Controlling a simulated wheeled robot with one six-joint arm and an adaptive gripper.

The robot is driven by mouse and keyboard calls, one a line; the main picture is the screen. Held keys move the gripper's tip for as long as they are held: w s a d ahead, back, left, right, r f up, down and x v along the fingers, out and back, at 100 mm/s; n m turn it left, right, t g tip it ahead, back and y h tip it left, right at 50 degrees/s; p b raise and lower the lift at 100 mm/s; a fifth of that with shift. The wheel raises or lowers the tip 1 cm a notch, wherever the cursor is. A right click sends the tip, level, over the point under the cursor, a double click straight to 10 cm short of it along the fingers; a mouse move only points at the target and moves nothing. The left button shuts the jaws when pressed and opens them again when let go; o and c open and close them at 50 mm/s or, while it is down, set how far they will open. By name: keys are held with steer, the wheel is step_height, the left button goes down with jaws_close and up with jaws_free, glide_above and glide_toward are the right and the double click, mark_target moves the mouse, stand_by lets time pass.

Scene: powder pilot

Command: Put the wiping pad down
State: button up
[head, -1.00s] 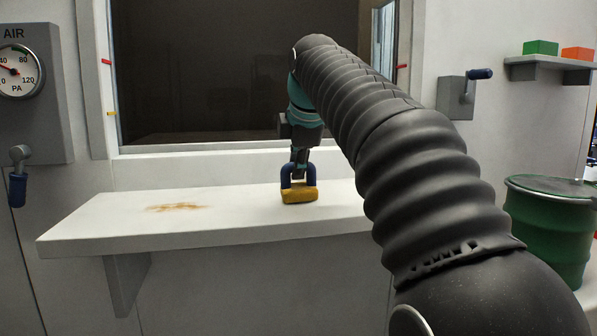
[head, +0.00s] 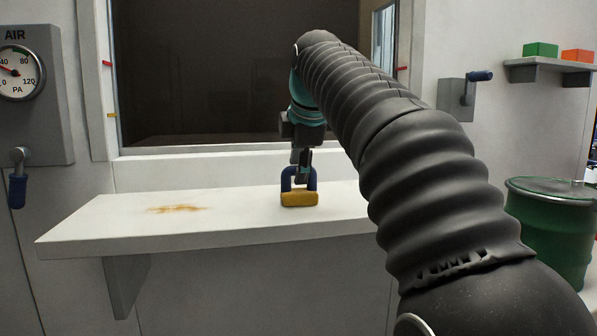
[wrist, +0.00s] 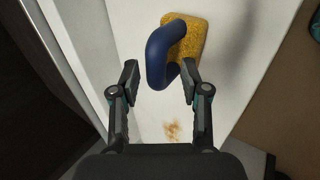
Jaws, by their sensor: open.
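The wiping pad is a yellow sponge block (head: 299,200) with a blue loop handle (head: 285,180). It rests on the white shelf (head: 235,222), right of a brown stain (head: 178,208). In the wrist view the yellow pad (wrist: 190,38) lies at the top with its blue handle (wrist: 155,55) toward my gripper. My gripper (wrist: 160,75) is open, with one finger on each side of the handle's near end. In the head view my gripper (head: 301,178) is just above the pad. The brown stain also shows in the wrist view (wrist: 172,130).
A dark window (head: 235,75) with a white sill is behind the shelf. A pressure gauge (head: 18,72) and a blue-handled lever (head: 17,185) are at the left. A green drum (head: 553,235) stands at the right. The shelf's left part is clear around the stain.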

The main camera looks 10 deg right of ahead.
steer(key=p+v, duration=0.2)
steer(key=v, duration=1)
steer(key=shift+d, duration=0.3)
steer(key=shift+s+f, duration=0.1)
steer(key=s+f+m, duration=0.6)
steer(key=s+f, duration=0.1)
steer(key=f, duration=0.5)
steer(key=s+f+m, duration=0.6)
steer(key=s+f, duration=0.2)
steer(key=f, duration=0.5)
steer(key=s+f+m+g, duration=0.1)
steer(key=s+f+m, duration=0.5)
steer(key=f, duration=0.7)
steer(key=shift+s+f, duration=0.25)
steer(key=shift+s, duration=0.45)
steer(key=shift+d, duration=0.1)
steer(key=shift+c, duration=0.4)
